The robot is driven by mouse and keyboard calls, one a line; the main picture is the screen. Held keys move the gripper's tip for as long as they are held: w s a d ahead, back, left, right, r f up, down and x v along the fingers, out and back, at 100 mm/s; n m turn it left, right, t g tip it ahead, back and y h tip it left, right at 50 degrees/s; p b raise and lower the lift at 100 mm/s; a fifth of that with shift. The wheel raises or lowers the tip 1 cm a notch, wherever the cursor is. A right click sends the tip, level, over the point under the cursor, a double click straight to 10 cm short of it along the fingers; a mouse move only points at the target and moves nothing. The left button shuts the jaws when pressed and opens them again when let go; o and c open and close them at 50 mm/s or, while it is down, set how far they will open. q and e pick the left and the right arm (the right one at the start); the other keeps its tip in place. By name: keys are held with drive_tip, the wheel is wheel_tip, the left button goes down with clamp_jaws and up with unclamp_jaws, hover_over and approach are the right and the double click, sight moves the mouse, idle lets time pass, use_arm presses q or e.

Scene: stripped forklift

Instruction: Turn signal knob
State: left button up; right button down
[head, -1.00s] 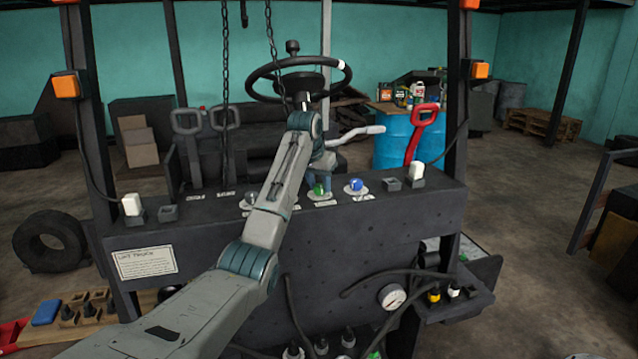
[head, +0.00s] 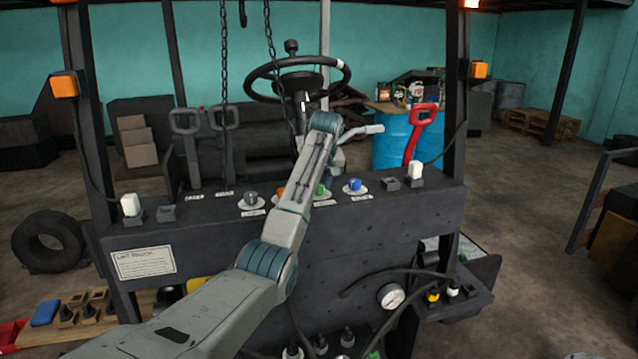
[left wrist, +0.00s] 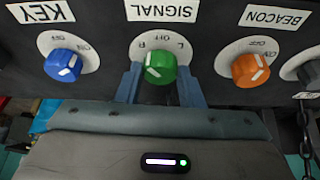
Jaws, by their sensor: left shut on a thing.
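The green signal knob (left wrist: 160,66) sits in a round white plate under the SIGNAL label (left wrist: 160,11), which appears upside down in the left wrist view. A short white mark shows on its face. My left gripper (left wrist: 160,76) has one blue-grey finger on each side of the knob and is shut on it. In the head view the green knob (head: 320,191) shows just right of my forearm. My left gripper there is mostly hidden behind the wrist. My right gripper is not in view.
The blue key knob (head: 355,185) and the orange beacon knob (left wrist: 250,69) flank the signal knob closely. A grey knob (head: 251,200) sits farther left on the dash panel (head: 400,215). A hanging chain (head: 224,100) and the steering wheel (head: 298,80) are behind.

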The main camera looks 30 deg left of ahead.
use_arm(q)
drive_tip(key=shift+r+n, duration=0.1)
drive_tip(key=shift+n, duration=0.5)
drive_tip(key=o, duration=0.9)
drive_tip(key=shift+o, duration=0.5)
